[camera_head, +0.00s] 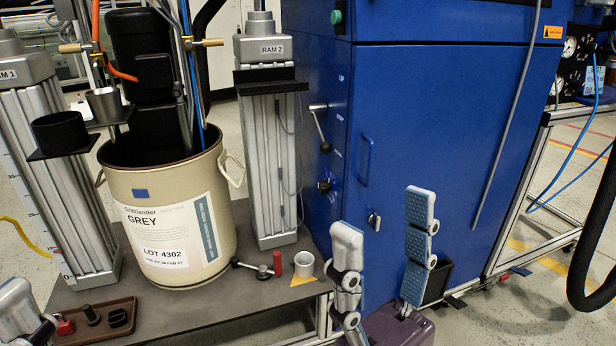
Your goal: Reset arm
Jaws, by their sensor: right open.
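My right gripper (384,220) is at the lower middle right. Its two grey fingers point up and stand wide apart, with nothing between them. Behind them is the front of the blue cabinet. Part of my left gripper (22,316) shows at the lower left edge, beside the brown tray; most of it is cut off by the frame, so its opening cannot be judged. The drum (165,200), labelled GREY, LOT 4302, stands on the dark platform (215,300) between the RAM 1 column (50,150) and the RAM 2 column (270,150).
The blue cabinet (430,110) has a lever (320,130) and knobs on its side and front. A brown tray (95,325) holds small dark parts. A thick black hose (595,240) hangs at right.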

